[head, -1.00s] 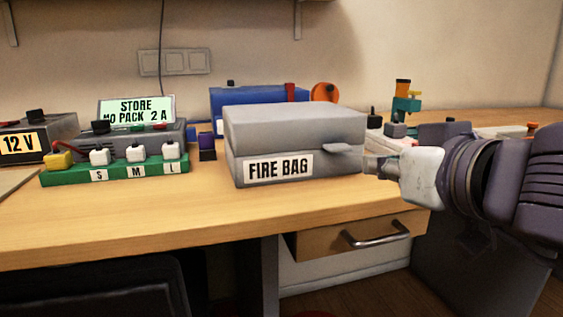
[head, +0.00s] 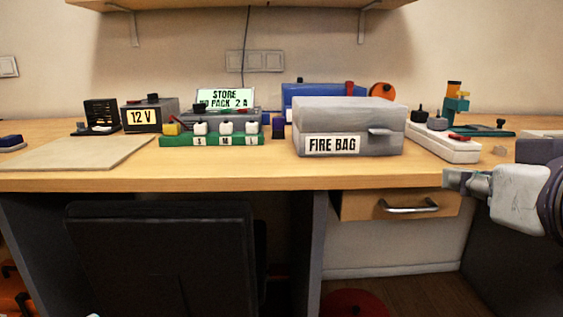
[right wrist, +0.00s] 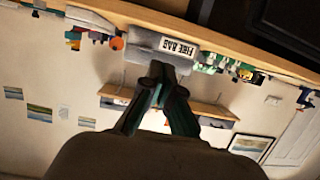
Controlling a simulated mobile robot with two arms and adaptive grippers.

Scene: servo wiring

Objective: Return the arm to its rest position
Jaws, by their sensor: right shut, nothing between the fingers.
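My right gripper (head: 466,182) comes in from the right edge of the head view, in front of the bench's front edge and to the right of the drawer handle. It is shut and empty. In the right wrist view its fingers (right wrist: 158,75) meet at the tips, with the grey fire bag box (right wrist: 150,50) beyond them. In the head view the fire bag box (head: 350,115) stands closed on the bench, apart from the gripper. My left gripper does not show.
The wooden bench (head: 240,178) holds a green strip (head: 210,140) with white plugs, a 12 V supply (head: 150,115), a pale board (head: 75,153) and a white power strip (head: 443,146). Below are a drawer (head: 400,205) and a dark chair (head: 165,255). Floor space shows at the lower right.

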